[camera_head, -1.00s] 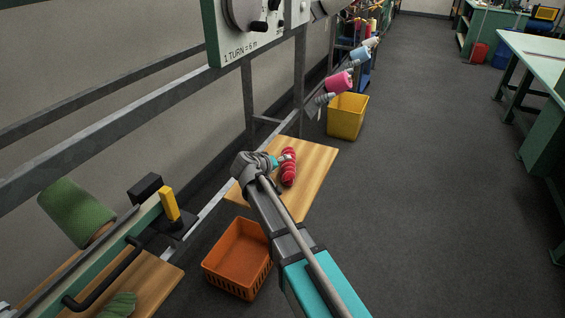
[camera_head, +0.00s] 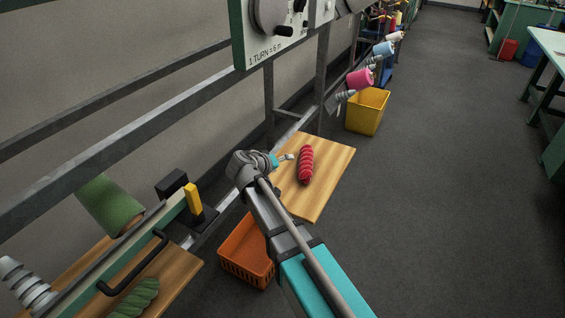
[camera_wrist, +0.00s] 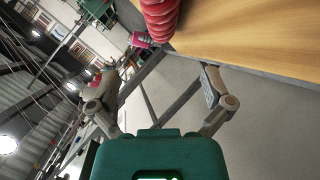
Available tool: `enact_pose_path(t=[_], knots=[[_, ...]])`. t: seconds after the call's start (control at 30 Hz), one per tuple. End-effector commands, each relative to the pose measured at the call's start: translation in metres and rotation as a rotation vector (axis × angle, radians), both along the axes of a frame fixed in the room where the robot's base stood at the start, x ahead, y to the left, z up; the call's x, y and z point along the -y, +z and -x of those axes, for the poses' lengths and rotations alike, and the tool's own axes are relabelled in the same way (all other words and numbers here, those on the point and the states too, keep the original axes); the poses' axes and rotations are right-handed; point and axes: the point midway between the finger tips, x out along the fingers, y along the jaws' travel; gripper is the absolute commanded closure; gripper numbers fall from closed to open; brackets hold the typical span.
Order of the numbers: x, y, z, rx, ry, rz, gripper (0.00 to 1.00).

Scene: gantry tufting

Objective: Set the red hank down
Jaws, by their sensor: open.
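The red hank (camera_head: 306,165), a twisted bundle, lies on a light wooden board (camera_head: 327,190) in the head view. My gripper (camera_head: 286,157) is just left of the hank, with a small gap between them, and holds nothing. In the wrist view the hank (camera_wrist: 160,17) shows at the top, cut off by the frame edge, beyond the open fingers (camera_wrist: 160,95). The wooden board (camera_wrist: 255,35) fills the upper right of that view.
An orange crate (camera_head: 246,252) stands on the floor below the board. A yellow bin (camera_head: 367,112) stands behind it. A green hank (camera_head: 137,298) lies on another wooden board at lower left. A metal frame (camera_head: 120,108) runs along the wall. The floor to the right is clear.

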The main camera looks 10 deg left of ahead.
Motion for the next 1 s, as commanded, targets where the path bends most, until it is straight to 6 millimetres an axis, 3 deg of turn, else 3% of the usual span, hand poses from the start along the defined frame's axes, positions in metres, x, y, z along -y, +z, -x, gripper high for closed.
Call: enact_pose_path(t=[0.67, 0.83, 1.0], knots=[[0.004, -0.001, 0.0, -0.005, -0.005, -0.003, 0.0], [0.026, -0.008, 0.003, -0.046, -0.037, -0.021, 0.0], [0.072, -0.023, 0.011, -0.137, -0.101, -0.068, 0.0]])
